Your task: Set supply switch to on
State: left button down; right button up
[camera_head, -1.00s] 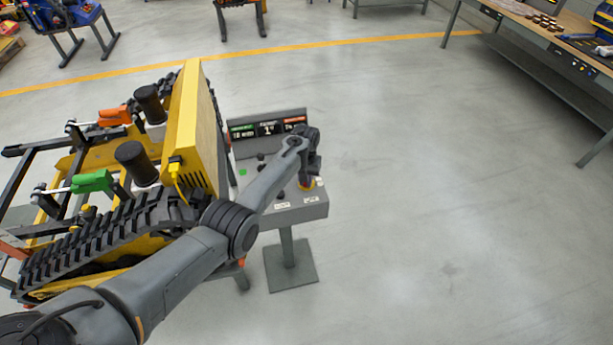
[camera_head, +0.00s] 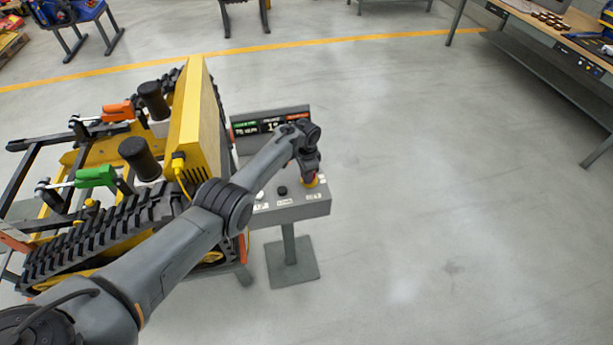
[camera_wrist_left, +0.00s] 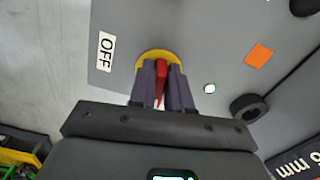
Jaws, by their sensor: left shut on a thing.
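The supply switch shows in the left wrist view as a red handle (camera_wrist_left: 161,84) on a yellow round plate (camera_wrist_left: 158,55), beside a white OFF label (camera_wrist_left: 105,52). My left gripper (camera_wrist_left: 161,75) is shut on the red handle, one finger on each side. In the head view my left gripper (camera_head: 311,178) reaches down to the right end of the grey control console (camera_head: 290,212), over the yellow plate. The fingers hide part of the handle, and I cannot tell its exact setting. My right gripper is not in view.
A yellow tracked carrier (camera_head: 188,125) stands left of the console, close under my left arm. The console's display (camera_head: 262,126) is at its back. A black knob (camera_wrist_left: 248,107) and an orange square (camera_wrist_left: 259,55) lie near the switch. The floor at right is clear.

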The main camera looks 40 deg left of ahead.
pick_arm(q)
jog(key=shift+m, duration=0.9)
jog(key=shift+b, duration=0.3)
jog(key=c, duration=1.2)
grip_release()
jog(key=shift+w, duration=0.1)
jog(key=shift+o, duration=0.2)
